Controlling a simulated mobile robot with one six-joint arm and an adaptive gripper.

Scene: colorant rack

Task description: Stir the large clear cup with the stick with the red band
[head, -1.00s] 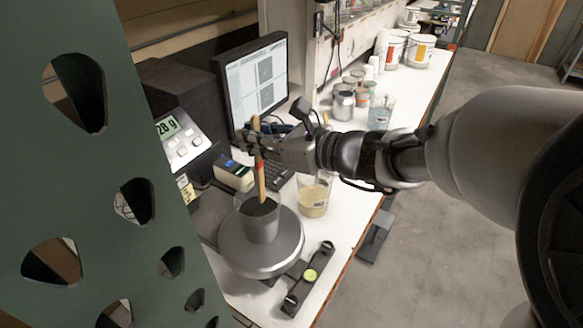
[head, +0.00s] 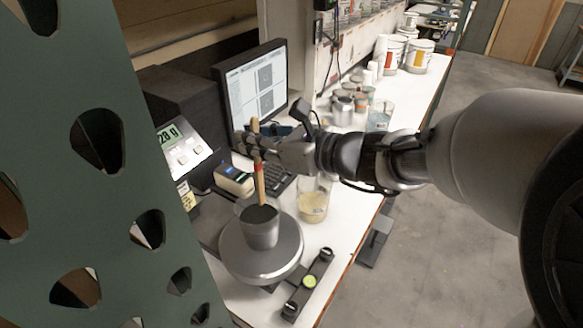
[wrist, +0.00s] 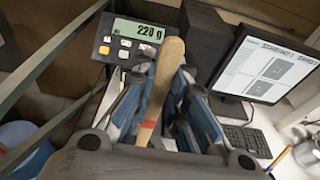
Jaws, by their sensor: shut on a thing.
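My gripper (head: 254,143) is shut on the wooden stick with the red band (head: 261,184), gripping it near its top. The stick stands nearly upright. Its lower end goes down inside a clear cup (head: 259,232) with dark grey content, and its tip is hidden there. This cup stands on the round scale plate (head: 233,258). In the wrist view, the stick's rounded wooden top (wrist: 168,65) rises between the blue-grey fingers, with the red band (wrist: 148,125) below them. The cup is not seen in the wrist view.
A clear cup with yellowish liquid (head: 312,205) stands right of the scale. A monitor (head: 258,88), keyboard (head: 275,180) and scale display (head: 170,133) lie behind. A black bar with a green disc (head: 308,283) is in front. A green perforated panel (head: 60,200) fills the left.

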